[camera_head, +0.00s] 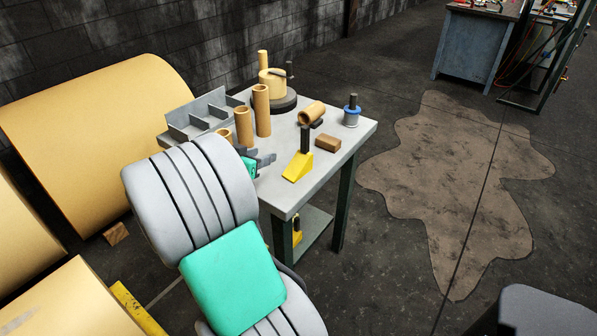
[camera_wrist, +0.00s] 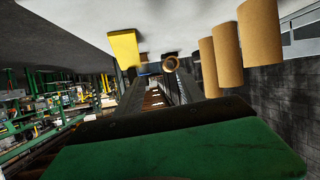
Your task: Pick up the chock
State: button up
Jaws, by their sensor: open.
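The chock (camera_head: 297,167) is a yellow wedge with a dark upright handle, standing on the grey work table (camera_head: 345,160) near its front edge. In the wrist view, which looks upside down, the chock (camera_wrist: 124,48) shows upper left of my fingers. My gripper (camera_head: 267,160) is open and empty to the left of the chock, apart from it, with its fingers pointing right. In the wrist view the two dark fingers of my gripper (camera_wrist: 160,78) reach forward, with nothing visibly held between them. My arm hides part of the table's left side.
Upright cardboard tubes (camera_head: 262,110) and a grey divided tray (camera_head: 205,108) stand behind my gripper. Another yellow piece (camera_head: 297,232) sits on the lower shelf.

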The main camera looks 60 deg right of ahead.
aim_at(304, 136)
jog(key=s+d+m+g+h, duration=0.1)
jog(key=s+d, duration=0.1)
jog(key=s+d+r+m+g+h, duration=0.1)
jog(key=s+d, duration=0.1)
jog(key=d, duration=0.1)
jog(key=s+d+r+g+h, duration=0.1)
jog(key=s+d+h, duration=0.1)
jog(key=d, duration=0.1)
jog(key=shift+s+m+g+b, duration=0.3)
jog(key=shift+s+m+b, duration=0.05)
jog(key=shift+m, duration=0.05)
jog(key=p+x, duration=0.1)
jog(key=x, duration=0.6)
jog(key=shift+f, duration=0.35)
jog(key=shift+w, duration=0.1)
jog(key=shift+c, duration=0.5)
grip_shut()
